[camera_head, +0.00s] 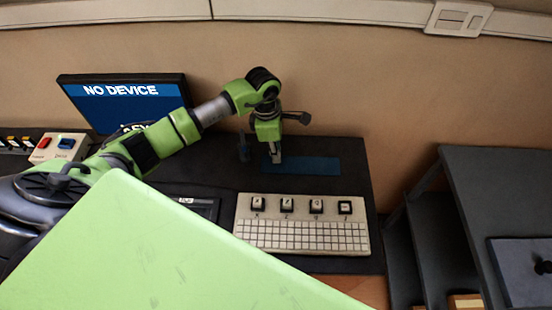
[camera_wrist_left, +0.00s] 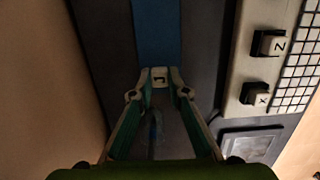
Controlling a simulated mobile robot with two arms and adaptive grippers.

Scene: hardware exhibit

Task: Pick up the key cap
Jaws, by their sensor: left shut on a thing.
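A small pale key cap (camera_wrist_left: 160,76) with a dark letter on top is between the fingertips of my left gripper (camera_wrist_left: 159,82) in the left wrist view. The gripper is shut on it. In the head view my left gripper (camera_head: 276,157) points down at the left end of a blue strip (camera_head: 318,166). The strip also shows beyond the key cap in the wrist view (camera_wrist_left: 156,30). I cannot tell whether the key cap touches the surface. My right gripper is not in view.
A white keyboard panel (camera_head: 300,237) with several raised keys lies in front of the strip on the dark table (camera_head: 225,165). A monitor (camera_head: 125,103) stands at the back left, near a box with red and blue buttons (camera_head: 60,147). Grey shelving (camera_head: 500,190) stands right.

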